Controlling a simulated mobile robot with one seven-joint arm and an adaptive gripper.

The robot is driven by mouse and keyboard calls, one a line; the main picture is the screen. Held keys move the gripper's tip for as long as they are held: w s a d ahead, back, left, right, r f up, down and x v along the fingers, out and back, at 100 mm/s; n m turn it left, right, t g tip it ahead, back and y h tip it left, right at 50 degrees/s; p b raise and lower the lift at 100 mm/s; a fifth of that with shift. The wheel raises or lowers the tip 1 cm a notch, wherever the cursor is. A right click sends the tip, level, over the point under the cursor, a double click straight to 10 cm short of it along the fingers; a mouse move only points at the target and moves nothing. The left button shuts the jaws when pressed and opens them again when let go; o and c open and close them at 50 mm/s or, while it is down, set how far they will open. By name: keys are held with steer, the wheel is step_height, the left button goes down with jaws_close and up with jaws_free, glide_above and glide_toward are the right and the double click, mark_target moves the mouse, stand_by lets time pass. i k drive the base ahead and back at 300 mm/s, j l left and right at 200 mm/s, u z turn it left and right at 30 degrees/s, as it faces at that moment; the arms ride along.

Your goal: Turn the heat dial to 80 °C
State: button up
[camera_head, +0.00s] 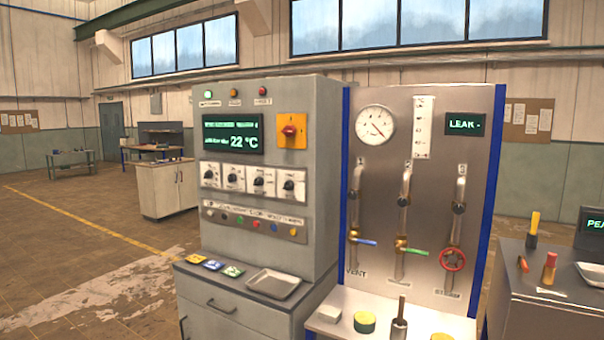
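The grey control cabinet (330,130) stands in the middle of the view. Its green display (233,138) reads 22 °C on the lower line; the upper line is too small to read. Below it is a row of several black dials on white plates: a far left dial (209,174), a second dial (232,178), a third dial (259,182) and a far right dial (289,185). Their labels are too small to read, so I cannot tell which is the heat dial. My gripper is not in view.
A red knob on a yellow plate (291,131) is beside the display. A metal tray (273,283) and coloured cards lie on the ledge below. A panel with a gauge (375,125), valves and a red handwheel (453,258) stands right. Open floor (70,260) lies left.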

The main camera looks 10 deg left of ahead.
mark_target(209, 175)
steer(key=i+j+z, duration=0.1)
steer(key=j, duration=0.25)
steer(key=i+j, duration=0.25)
steer(key=j, duration=0.15)
steer(key=i+j+z, duration=0.15)
steer(key=j, duration=0.2)
steer(key=i+j+z, duration=0.1)
steer(key=j, duration=0.3)
steer(key=i+j, duration=0.15)
steer(key=j, duration=0.25)
steer(key=i+j, duration=0.2)
steer(key=j, duration=0.2)
steer(key=i+j, duration=0.15)
steer(key=j, duration=0.2)
steer(key=i+j, duration=0.15)
steer(key=j, duration=0.25)
